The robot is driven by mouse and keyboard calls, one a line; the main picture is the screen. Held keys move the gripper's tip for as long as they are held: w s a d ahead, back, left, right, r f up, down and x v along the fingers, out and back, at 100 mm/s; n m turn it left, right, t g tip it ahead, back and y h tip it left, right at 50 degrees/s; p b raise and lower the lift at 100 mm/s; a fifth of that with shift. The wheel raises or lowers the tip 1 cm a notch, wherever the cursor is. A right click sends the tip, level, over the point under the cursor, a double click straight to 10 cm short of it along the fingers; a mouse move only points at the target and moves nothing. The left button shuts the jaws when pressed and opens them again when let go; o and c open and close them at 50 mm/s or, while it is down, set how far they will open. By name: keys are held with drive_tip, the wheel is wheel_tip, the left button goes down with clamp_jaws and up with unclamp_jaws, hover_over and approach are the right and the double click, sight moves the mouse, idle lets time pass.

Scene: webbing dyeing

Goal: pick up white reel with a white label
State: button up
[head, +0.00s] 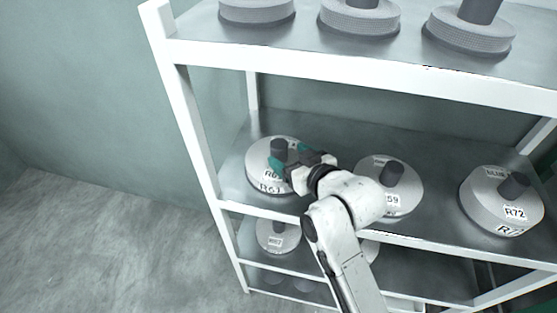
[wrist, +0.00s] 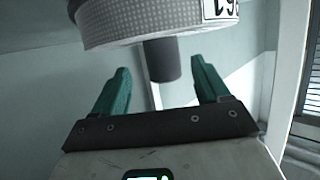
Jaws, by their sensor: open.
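A white reel (head: 257,179) with white labels, one reading R61, sits at the left end of the middle shelf. A dark grey post (head: 278,146) stands up from its centre. My gripper (head: 288,157) is at this reel, its green fingers partly covering it. In the wrist view the reel (wrist: 140,25) shows at the top with part of a white label (wrist: 219,8). The post (wrist: 163,60) shows between the two open fingers of my gripper (wrist: 160,66), with a gap on each side.
The middle shelf (head: 330,145) also holds a reel labelled 59 (head: 402,176) behind my arm and a reel labelled R72 (head: 490,208) at right. Several reels stand above and below. A white shelf upright (head: 192,130) is close at left.

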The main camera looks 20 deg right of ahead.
sight(284, 152)
drive_tip(key=x, duration=0.5)
drive_tip(key=shift+a+r+p, duration=0.15)
drive_tip(key=shift+a+p, duration=0.1)
drive_tip(key=shift+p, duration=0.15)
drive_tip(key=c, duration=1.3)
drive_tip(key=shift+r, duration=0.1)
clamp_jaws()
drive_tip(key=shift+r, duration=0.1)
